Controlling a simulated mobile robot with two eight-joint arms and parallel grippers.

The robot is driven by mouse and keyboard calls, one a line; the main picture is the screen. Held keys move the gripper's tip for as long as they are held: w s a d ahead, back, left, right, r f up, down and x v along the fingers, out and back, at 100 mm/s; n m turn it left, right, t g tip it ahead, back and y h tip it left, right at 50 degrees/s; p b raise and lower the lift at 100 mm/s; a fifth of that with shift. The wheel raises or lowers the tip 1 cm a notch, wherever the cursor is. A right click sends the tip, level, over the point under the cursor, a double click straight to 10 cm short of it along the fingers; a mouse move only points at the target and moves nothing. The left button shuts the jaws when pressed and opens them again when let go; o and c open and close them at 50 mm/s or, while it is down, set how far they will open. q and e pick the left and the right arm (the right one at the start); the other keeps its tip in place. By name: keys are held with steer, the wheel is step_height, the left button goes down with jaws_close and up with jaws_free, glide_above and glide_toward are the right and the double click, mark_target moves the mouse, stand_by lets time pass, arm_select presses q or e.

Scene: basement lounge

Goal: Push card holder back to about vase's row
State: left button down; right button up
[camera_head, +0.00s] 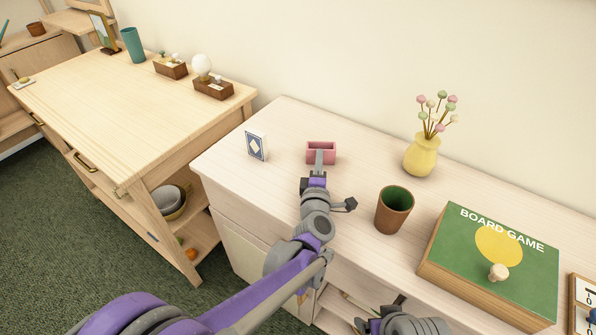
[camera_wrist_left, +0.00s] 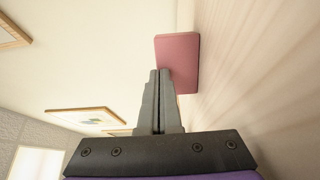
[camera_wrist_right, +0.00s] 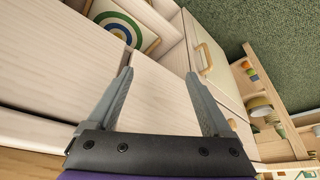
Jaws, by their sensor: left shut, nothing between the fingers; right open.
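The pink card holder (camera_head: 321,147) stands on the pale wooden cabinet top, left of the yellow vase (camera_head: 421,157) with its flowers. The card holder also shows in the left wrist view (camera_wrist_left: 179,62). My left gripper (camera_head: 319,158) is shut and empty, with its fingertips at the card holder's near side. They look touching or nearly so; exact contact is hard to tell. My right gripper (camera_wrist_right: 158,73) is open and empty, low at the front of the cabinet, facing its drawer and shelf fronts.
A white and blue card box (camera_head: 256,145) stands left of the card holder. A brown cup (camera_head: 394,211) with a green inside and a green board game (camera_head: 490,262) are to the right. The wall lies behind. A wooden workbench (camera_head: 120,100) is at the left.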

arm_select(q)
steer(key=w+d, duration=0.1)
steer(key=d, duration=0.1)
steer(key=w+d, duration=0.4)
steer(key=d, duration=0.1)
steer(key=shift+w, duration=0.15)
steer(key=shift+a, duration=0.2)
stand_by(0.6)
